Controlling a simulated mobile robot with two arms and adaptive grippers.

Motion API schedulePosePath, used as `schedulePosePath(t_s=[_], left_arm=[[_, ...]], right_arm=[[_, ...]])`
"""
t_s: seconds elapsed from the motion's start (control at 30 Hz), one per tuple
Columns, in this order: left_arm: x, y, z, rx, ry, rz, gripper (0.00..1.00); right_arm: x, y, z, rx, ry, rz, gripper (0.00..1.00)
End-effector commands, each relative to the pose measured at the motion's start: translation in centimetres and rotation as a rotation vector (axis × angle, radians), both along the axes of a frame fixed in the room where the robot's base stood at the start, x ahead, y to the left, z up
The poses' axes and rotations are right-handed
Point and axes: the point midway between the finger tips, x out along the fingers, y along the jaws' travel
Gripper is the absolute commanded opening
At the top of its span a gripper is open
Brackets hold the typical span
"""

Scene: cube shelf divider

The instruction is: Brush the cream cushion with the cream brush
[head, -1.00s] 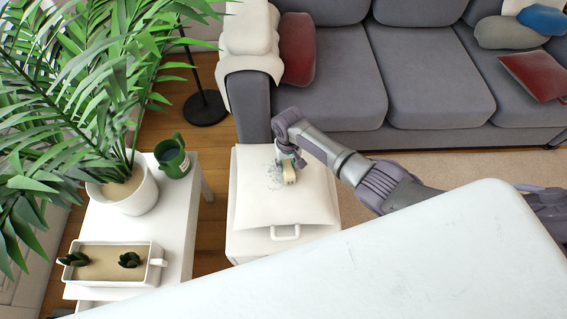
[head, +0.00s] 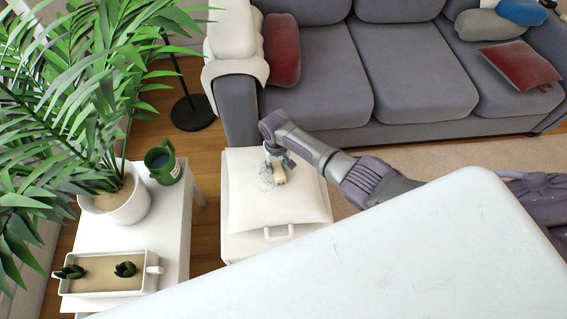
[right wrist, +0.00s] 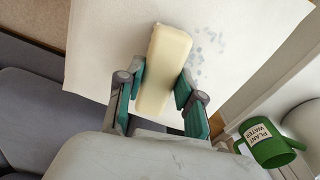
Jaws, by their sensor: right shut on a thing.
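The cream cushion (head: 280,208) lies on a white stand with a handle, left of centre in the head view. Small bluish-grey specks (head: 265,181) mark its upper part, and they also show in the right wrist view (right wrist: 205,44). My right gripper (head: 274,163) is shut on the cream brush (head: 279,174), a pale block over the cushion just right of the specks. In the right wrist view, the green-lined fingers (right wrist: 160,92) flank the brush (right wrist: 165,62). Its underside is hidden, so I cannot tell whether it touches the cushion. My left gripper is out of view.
A large white surface (head: 420,255) fills the lower right foreground. A white side table (head: 172,225) at left bears a potted palm (head: 115,205), a green watering can (head: 163,163) and a white planter (head: 108,285). A grey sofa (head: 400,75) stands behind.

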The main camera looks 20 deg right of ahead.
Motion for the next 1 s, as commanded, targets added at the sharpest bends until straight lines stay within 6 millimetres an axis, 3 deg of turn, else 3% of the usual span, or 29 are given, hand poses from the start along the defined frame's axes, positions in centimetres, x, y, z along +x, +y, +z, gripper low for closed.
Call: schedulePosePath(t_s=[1.0], left_arm=[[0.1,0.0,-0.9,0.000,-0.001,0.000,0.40]], right_arm=[[0.7,6.4,-0.1,0.001,0.000,0.000,0.00]])
